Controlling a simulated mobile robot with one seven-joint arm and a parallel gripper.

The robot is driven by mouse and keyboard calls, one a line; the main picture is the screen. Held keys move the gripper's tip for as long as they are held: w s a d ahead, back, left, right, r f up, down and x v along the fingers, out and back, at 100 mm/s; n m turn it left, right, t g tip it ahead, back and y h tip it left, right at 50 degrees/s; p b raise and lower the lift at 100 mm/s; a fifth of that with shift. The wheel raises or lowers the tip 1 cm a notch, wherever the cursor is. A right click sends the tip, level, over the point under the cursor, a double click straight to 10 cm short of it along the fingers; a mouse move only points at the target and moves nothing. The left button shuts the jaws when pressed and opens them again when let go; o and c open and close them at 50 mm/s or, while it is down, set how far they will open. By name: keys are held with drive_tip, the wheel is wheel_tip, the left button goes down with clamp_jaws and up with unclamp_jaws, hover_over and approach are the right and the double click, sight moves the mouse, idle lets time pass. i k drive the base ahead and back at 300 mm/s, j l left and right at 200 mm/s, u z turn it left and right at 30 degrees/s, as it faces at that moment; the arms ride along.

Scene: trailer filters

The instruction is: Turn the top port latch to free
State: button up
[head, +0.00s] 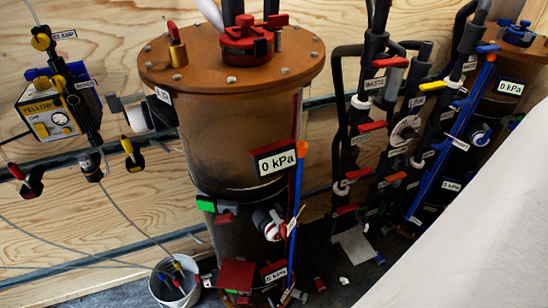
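A tall brown filter tank (222,130) stands upright in the middle of the head view, with a bolted round lid. On top of the lid is a red port fitting (246,44) with a dark hose rising from it. A small red latch lever (277,21) sticks out at the fitting's right side. I cannot tell from this view whether it is locked or free. A brass padlock-like piece with a red top (177,46) sits at the lid's left. My gripper is not in view.
Dark pipes with red, yellow and orange valve handles (372,127) stand right of the tank, before a second tank (497,105). A yellow control box (50,112) hangs on the plywood wall. A white bucket (174,284) is at lower left. A pale surface covers the lower right.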

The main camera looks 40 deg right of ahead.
sight(114, 104)
drive_tip(key=i+j+z, duration=0.1)
drive_tip(key=j+z, duration=0.4)
drive_tip(key=j, duration=0.35)
drive_tip(key=j+z, duration=0.5)
drive_tip(key=j, duration=0.3)
drive_tip(key=j+u, duration=0.15)
drive_tip(key=u, duration=0.3)
drive_tip(key=i+j+u, duration=0.1)
drive_tip(key=u, duration=0.35)
